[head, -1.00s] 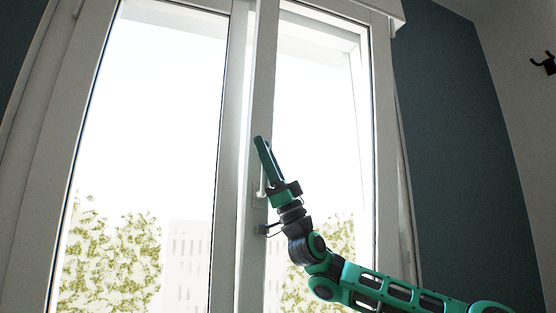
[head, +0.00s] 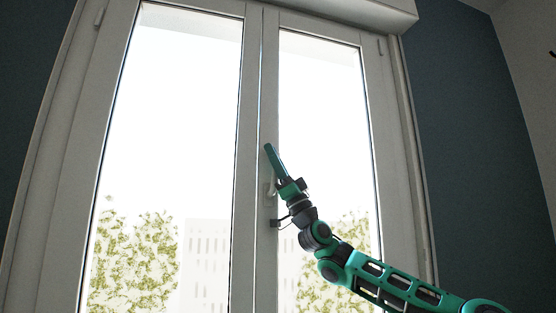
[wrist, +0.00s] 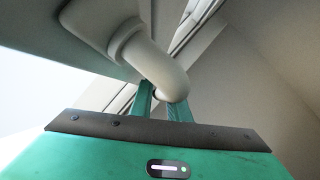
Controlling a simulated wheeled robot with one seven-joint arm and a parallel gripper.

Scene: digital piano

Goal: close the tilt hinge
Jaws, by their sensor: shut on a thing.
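The window's right sash (head: 270,90) is a white frame around a bright pane, with a pale handle (head: 268,190) on its left upright. The sash looks flush or almost flush with the frame; I cannot tell whether a small gap is left. My gripper (head: 270,152) is at the handle, with its green fingers pointing up along the upright. In the wrist view the bent handle (wrist: 152,62) comes from its base plate and passes down to the green fingers (wrist: 165,105), which are shut on it. The fingertips are partly hidden behind the handle.
The left sash (head: 249,120) stands beside the right one and looks shut. A white box (head: 350,12) runs above the window. A dark blue wall (head: 460,130) lies to the right. My arm reaches in from the lower right.

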